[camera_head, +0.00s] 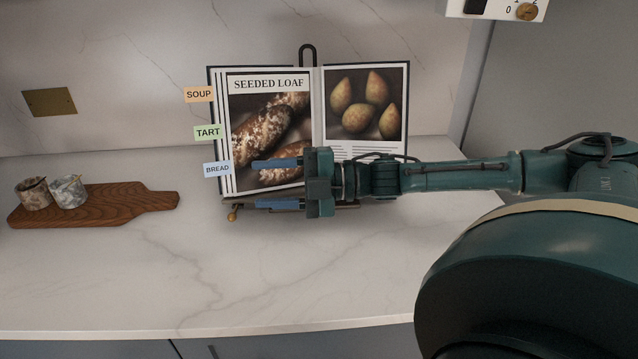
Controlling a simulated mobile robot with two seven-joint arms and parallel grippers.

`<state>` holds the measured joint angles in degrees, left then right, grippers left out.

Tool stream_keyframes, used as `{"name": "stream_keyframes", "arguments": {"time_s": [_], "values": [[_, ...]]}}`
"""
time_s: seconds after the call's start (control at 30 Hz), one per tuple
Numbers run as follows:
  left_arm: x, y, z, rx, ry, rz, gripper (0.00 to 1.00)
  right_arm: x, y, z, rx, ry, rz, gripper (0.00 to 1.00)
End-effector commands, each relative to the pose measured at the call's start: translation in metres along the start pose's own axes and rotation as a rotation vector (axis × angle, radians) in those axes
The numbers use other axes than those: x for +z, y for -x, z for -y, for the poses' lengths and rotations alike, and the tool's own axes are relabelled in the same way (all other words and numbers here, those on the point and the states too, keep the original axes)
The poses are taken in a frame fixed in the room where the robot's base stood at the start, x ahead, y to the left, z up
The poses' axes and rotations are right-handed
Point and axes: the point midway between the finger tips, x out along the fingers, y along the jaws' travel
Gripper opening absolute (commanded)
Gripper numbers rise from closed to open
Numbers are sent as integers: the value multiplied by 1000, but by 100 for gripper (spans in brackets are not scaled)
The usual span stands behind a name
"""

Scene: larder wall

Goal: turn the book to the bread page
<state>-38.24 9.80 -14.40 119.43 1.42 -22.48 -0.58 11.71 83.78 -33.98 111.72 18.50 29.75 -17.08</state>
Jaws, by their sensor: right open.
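The book (365,148) stands open on a dark stand against the back wall. Its left page is headed "SEEDED LOAF" and pictures loaves; its right page pictures pear-like fruit. Three tabs stick out at the left edge: an orange SOUP tab (199,94), a green TART tab (208,132) and a blue BREAD tab (217,169). My right gripper (265,184) reaches in from the right in front of the lower left page, its fingers pointing left and spread apart with nothing visible between them. It hides part of the lower pages. My left gripper is out of view.
A wooden board (125,203) with two small stone cups (68,192) lies on the marble counter (210,285) at the left. A brass wall plate (49,102) is behind it. The counter's front is clear. A white panel with a knob (527,11) is at the top right.

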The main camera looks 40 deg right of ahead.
Motion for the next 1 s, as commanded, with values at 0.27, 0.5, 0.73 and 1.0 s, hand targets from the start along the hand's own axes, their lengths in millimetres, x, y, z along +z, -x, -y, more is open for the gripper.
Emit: {"name": "stream_keyframes", "arguments": {"time_s": [0.27,0.5,0.73,1.0], "values": [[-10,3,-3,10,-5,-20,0,0,50,0,-11,-1,4,49],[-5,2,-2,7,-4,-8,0,1,90,0,-3,3,2,49],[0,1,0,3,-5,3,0,0,105,0,1,2,1,49],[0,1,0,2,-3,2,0,0,105,0,1,1,0,49]]}}
